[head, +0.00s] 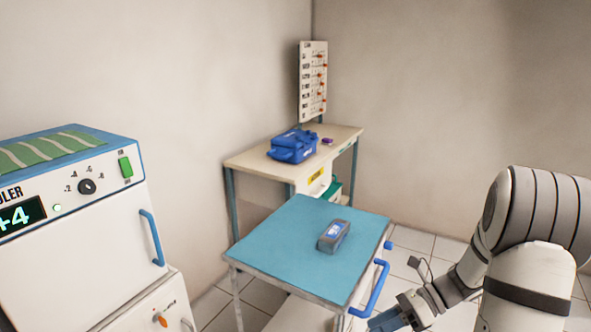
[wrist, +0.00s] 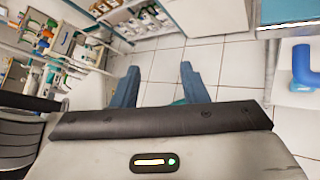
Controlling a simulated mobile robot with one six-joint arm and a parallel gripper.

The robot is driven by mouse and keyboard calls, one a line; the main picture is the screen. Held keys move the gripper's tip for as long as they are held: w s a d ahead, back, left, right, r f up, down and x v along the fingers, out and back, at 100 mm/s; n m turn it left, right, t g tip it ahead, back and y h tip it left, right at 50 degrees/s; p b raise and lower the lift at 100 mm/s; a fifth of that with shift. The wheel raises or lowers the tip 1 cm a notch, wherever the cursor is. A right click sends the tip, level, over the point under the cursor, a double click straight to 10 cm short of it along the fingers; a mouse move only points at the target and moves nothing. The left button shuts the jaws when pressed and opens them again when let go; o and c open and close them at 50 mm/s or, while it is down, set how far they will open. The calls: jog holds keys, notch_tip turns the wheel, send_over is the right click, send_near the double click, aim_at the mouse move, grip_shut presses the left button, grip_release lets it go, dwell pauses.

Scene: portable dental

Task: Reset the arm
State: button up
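My arm is at the right of the head view, reaching down and left. My gripper (head: 383,322) is low beside the blue-topped cart, partly cut off by the bottom edge of the picture. In the wrist view my gripper (wrist: 158,76) shows two blue fingers set well apart.
The blue-topped cart (head: 285,236) carries a small grey device (head: 333,236) and has a blue handle (head: 376,290). Behind stands a desk (head: 245,160) with a blue bag (head: 293,146). A white cooler (head: 85,265) is at left. Shelves (wrist: 120,18) show in the wrist view.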

jog(key=s+a+r+n+t+h+p, duration=0.1)
jog(key=s+r+n+h, duration=0.5)
jog(key=n, duration=0.6)
jog(key=s+a+r+n+t+h+p, duration=0.2)
jog(key=s+r+n+h+p, duration=0.3)
jog(key=r+n, duration=0.5)
jog(key=shift+s+a+r+n+t+h, duration=0.15)
jog(key=shift+s+n+t+h, duration=0.55)
jog(key=shift+s+n, duration=0.2)
